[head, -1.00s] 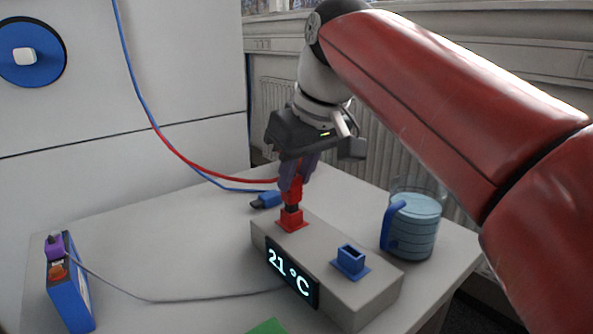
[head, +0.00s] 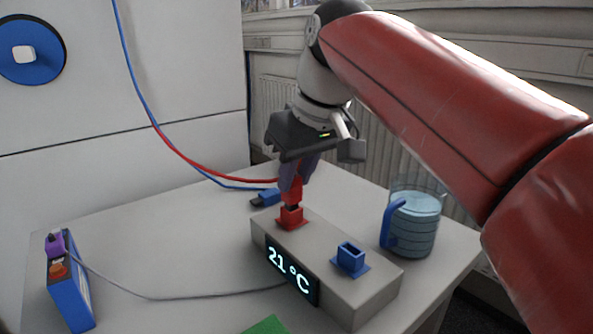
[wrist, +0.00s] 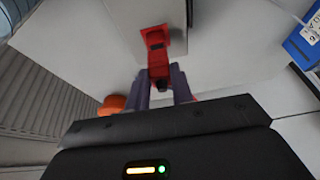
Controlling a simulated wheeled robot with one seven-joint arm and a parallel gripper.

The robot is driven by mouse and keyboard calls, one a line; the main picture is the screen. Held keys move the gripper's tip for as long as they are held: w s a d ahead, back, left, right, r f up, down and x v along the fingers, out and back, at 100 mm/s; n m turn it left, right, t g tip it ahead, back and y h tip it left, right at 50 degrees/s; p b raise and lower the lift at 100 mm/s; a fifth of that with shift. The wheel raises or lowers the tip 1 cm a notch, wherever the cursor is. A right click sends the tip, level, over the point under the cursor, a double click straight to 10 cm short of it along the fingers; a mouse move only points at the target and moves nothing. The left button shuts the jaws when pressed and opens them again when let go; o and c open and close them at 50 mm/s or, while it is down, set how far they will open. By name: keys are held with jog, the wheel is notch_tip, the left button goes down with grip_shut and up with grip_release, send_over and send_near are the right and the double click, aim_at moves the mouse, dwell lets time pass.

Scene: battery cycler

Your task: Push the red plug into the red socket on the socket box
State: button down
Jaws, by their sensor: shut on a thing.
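My gripper (head: 291,184) is shut on the red plug (head: 292,191), its purple fingers pointing down. The plug is upright over the red socket (head: 291,219) at the back left of the grey socket box (head: 355,295). A dark part of the plug shows between its red body and the socket; its tip seems to be at the socket mouth, but I cannot tell how deep. In the wrist view the plug (wrist: 159,70) lies between the fingers, in line with the red socket (wrist: 155,36).
The blue socket (head: 350,258) on the box is empty. A blue plug (head: 266,198) lies behind the box. A jug of bluish liquid (head: 415,225) stands at the right. A blue box (head: 72,295) with a purple plug is at the left. Red and blue cables hang behind.

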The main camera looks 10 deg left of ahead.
jog(key=shift+f+b, duration=0.35)
jog(key=shift+f, duration=0.2)
jog(key=c, duration=1.1)
grip_release()
jog(key=shift+c, duration=0.2)
jog(key=shift+r, duration=0.1)
